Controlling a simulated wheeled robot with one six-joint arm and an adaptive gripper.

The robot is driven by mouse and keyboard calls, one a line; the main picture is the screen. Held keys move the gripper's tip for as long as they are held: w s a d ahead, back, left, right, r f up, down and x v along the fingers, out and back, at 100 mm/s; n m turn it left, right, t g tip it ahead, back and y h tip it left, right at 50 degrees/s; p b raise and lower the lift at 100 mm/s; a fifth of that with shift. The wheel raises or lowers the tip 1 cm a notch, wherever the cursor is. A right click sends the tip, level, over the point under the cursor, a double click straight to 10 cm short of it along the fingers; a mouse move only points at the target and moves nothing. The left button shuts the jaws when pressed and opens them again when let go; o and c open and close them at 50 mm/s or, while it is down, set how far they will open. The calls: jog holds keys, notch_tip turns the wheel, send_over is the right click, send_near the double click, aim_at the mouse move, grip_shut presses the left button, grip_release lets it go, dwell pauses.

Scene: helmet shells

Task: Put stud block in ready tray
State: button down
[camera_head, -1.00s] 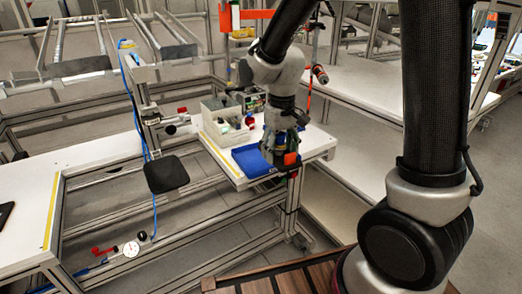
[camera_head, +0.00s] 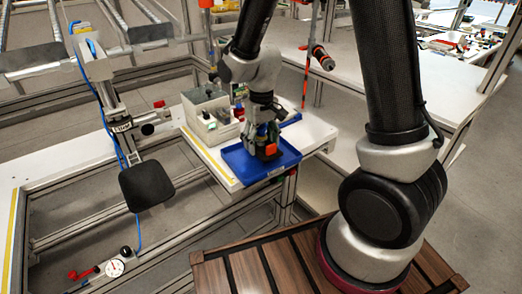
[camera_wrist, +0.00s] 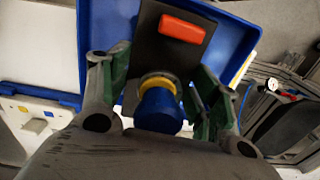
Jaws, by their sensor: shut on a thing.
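The stud block shows in the wrist view as a dark plate (camera_wrist: 163,48) with an orange-red patch and a blue, yellow-ringed stud. In the head view its dark body (camera_head: 267,157) hangs below my gripper (camera_head: 262,138). My gripper (camera_wrist: 158,92) has its green-padded fingers on both sides of the stud and is shut on the block. The blue tray (camera_head: 240,168) lies on the white table, and its wall also shows in the wrist view (camera_wrist: 84,30). The block is over the tray; I cannot tell whether it touches the floor.
A grey bin (camera_head: 205,105) with small parts stands behind the tray on the white table (camera_head: 318,132). A black pad (camera_head: 147,184) on a metal frame stands to the left. A hanging screwdriver (camera_head: 322,57) is at the back. A dial gauge (camera_head: 115,268) lies lower left.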

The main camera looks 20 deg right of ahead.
aim_at(262, 145)
jog(key=shift+f, duration=1.85)
jog(key=shift+f, duration=0.1)
jog(key=shift+c, duration=1.8)
grip_release()
